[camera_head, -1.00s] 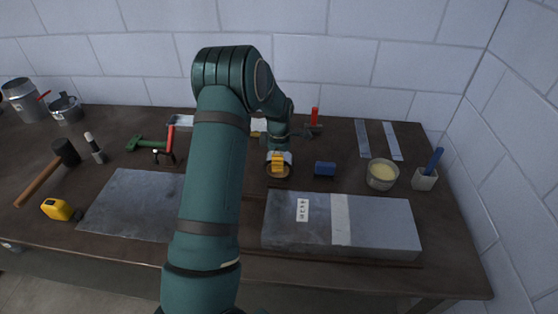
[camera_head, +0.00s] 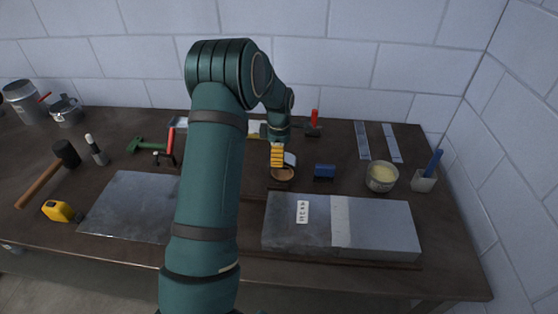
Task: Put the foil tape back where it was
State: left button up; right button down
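The foil tape (camera_head: 284,175) is a roll with a tan face and a silvery part at its upper right. It is at the middle of the workbench, behind the long grey duct piece. My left gripper (camera_head: 277,162), with yellow fingertips, points down at the tape's upper left edge and partly covers it. The fingers overlap in this view, so I cannot tell how wide they are or whether they touch the tape. My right gripper is not in view.
A blue block (camera_head: 325,171) stands just right of the tape, then a tub of cream paste (camera_head: 381,176) and a holder with a blue handle (camera_head: 424,180). The grey duct piece (camera_head: 375,225) lies in front. A metal sheet (camera_head: 130,206) lies left. My arm hides the centre-left bench.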

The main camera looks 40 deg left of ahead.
pick_arm(q)
notch_tip(320, 180, up, 8)
jog(key=shift+r+p, duration=0.2)
jog(key=shift+p, duration=0.15)
jog(key=shift+s+f, duration=0.1)
jog(key=shift+f, duration=0.05)
dwell(0.4)
